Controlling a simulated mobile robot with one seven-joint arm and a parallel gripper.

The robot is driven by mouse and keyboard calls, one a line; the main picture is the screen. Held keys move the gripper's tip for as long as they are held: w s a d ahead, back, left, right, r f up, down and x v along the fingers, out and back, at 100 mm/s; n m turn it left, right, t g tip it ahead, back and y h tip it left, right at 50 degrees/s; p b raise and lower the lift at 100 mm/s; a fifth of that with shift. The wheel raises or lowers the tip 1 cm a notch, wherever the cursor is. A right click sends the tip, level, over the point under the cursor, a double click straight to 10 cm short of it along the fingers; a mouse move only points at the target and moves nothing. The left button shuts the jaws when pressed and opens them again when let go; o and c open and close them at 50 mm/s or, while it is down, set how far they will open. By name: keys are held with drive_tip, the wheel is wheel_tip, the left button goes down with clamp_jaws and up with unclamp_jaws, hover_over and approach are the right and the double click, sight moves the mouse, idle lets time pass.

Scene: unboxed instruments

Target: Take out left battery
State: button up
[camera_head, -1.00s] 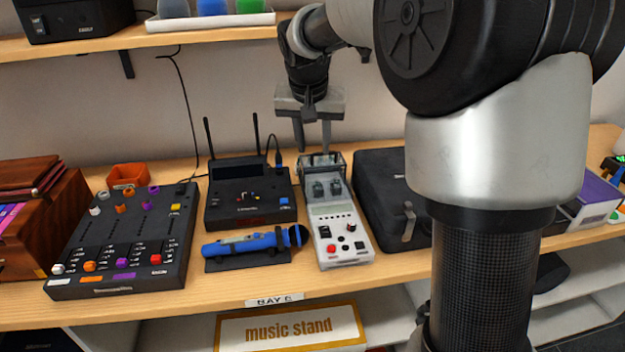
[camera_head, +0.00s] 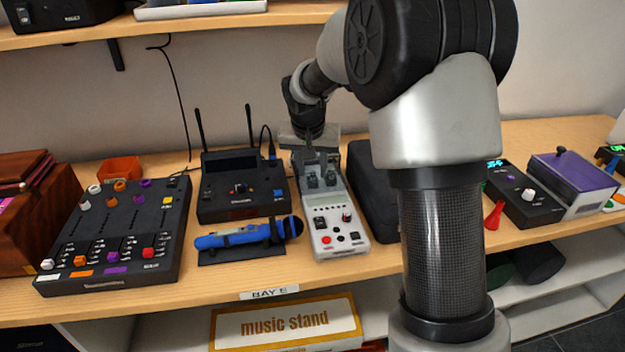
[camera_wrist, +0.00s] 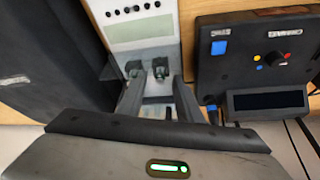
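A white and grey handheld device (camera_head: 336,225) lies on the shelf, its screen and buttons toward me. An open bay at its far end holds two dark battery-like pieces, the left one (camera_head: 313,180) and the right one (camera_head: 331,179). In the wrist view the picture is turned round, and the left piece (camera_wrist: 160,68) shows right of the other (camera_wrist: 133,68). My gripper (camera_head: 318,160) points down over the far end of the bay. Contact cannot be told.
A black receiver (camera_head: 243,190) with two antennas stands close on the left, with a blue microphone (camera_head: 247,236) before it. A black case (camera_head: 372,190) is close on the right, partly behind my arm. A mixer (camera_head: 118,235) is further left. An upper shelf (camera_head: 180,25) runs behind.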

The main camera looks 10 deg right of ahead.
drive_tip(key=shift+r, duration=0.1)
clamp_jaws()
